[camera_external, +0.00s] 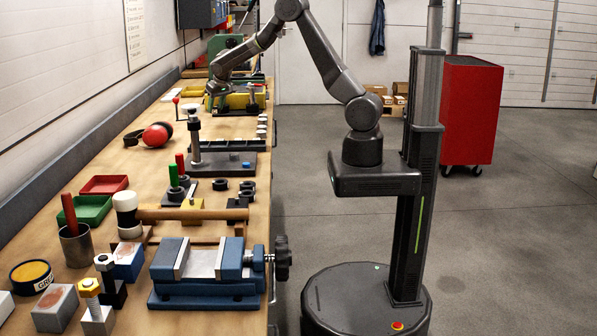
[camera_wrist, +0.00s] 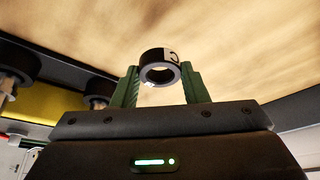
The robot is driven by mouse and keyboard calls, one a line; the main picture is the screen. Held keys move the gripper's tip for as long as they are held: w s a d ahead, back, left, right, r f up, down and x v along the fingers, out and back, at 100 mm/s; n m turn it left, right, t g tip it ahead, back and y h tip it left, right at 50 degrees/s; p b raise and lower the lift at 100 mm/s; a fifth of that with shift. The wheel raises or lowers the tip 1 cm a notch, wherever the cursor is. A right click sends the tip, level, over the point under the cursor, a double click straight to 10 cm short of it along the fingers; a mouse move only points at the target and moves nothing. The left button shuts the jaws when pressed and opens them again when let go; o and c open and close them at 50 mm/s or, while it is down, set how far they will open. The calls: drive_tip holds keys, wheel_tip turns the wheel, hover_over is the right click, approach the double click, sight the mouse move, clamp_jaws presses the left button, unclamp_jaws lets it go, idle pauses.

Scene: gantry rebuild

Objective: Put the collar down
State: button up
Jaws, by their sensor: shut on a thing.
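The collar (camera_wrist: 144,65), a short black ring with a pale marking on its side, sits between the two green fingers of my gripper (camera_wrist: 160,70) in the wrist view. The fingers are shut on it from both sides, and its open bore faces the camera. Blurred wood-coloured surface fills the view behind it, with no contact visible. In the external view my gripper (camera_external: 212,98) is low over the far part of the workbench (camera_external: 120,160), beside a yellow block (camera_external: 238,101). The collar is too small to make out there.
In the wrist view, dark round parts (camera_wrist: 16,86) stand at the left near a yellow surface (camera_wrist: 60,104). Nearer on the bench are red ear defenders (camera_external: 156,135), a post on a dark plate (camera_external: 194,140), several black rings (camera_external: 247,186) and a blue vise (camera_external: 205,288).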

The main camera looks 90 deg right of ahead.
sight(217, 125)
drive_tip(key=shift+f+p, duration=0.3)
drive_tip(key=shift+f, duration=2.15)
drive_tip(key=shift+f, duration=0.1)
drive_tip(key=o, duration=1.1)
drive_tip(key=shift+r, duration=0.2)
drive_tip(key=b+v, duration=0.1)
drive_tip(key=v, duration=1.1)
drive_tip(key=shift+f+b, duration=0.1)
drive_tip(key=shift+b, duration=0.2)
